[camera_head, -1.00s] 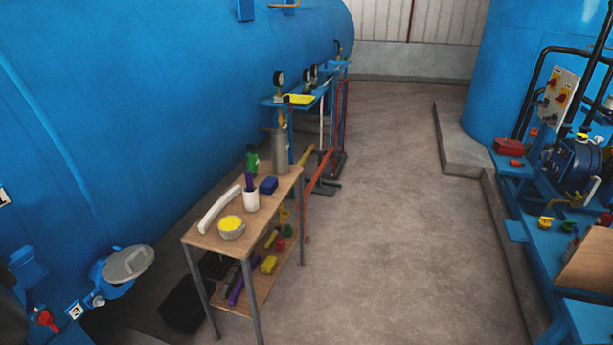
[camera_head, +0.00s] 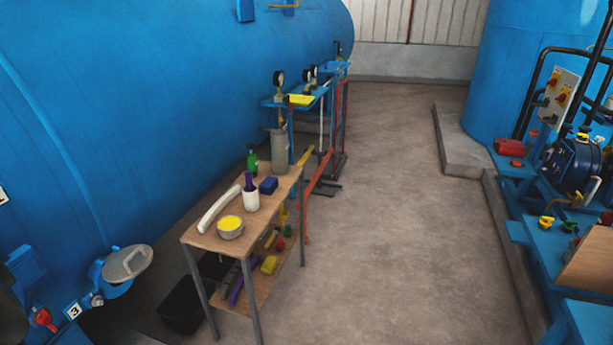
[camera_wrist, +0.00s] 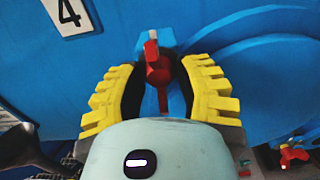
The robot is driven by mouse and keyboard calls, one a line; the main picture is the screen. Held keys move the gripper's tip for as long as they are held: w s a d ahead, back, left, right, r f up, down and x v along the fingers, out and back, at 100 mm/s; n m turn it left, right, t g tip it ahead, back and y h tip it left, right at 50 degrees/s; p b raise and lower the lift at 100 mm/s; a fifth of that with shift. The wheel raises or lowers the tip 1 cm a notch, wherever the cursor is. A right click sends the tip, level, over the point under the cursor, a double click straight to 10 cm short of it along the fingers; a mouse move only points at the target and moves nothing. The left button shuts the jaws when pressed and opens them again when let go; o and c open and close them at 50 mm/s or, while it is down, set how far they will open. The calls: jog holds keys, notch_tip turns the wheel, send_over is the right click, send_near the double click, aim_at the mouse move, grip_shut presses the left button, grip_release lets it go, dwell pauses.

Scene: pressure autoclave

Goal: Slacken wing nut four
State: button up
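A red wing nut (camera_wrist: 158,68) on a blue bracket shows in the wrist view, just right of a white plate marked 4 (camera_wrist: 69,10). My gripper (camera_wrist: 160,75) has yellow ridged fingers with dark inner pads, one on each side of the wing nut. The fingers stand apart, with blue showing between them and the nut, so I see no contact. How deep the nut sits between the fingers is hard to tell. In the head view my gripper and wing nut four do not show.
Another red wing nut (camera_wrist: 292,155) sits at lower right in the wrist view. In the head view, a plate marked 3 (camera_head: 73,310) lies beside a red wing nut (camera_head: 43,318) on the big blue vessel (camera_head: 190,100). A tool table (camera_head: 262,222) stands close by; the floor (camera_head: 390,220) is open.

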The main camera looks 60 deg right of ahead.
grip_shut()
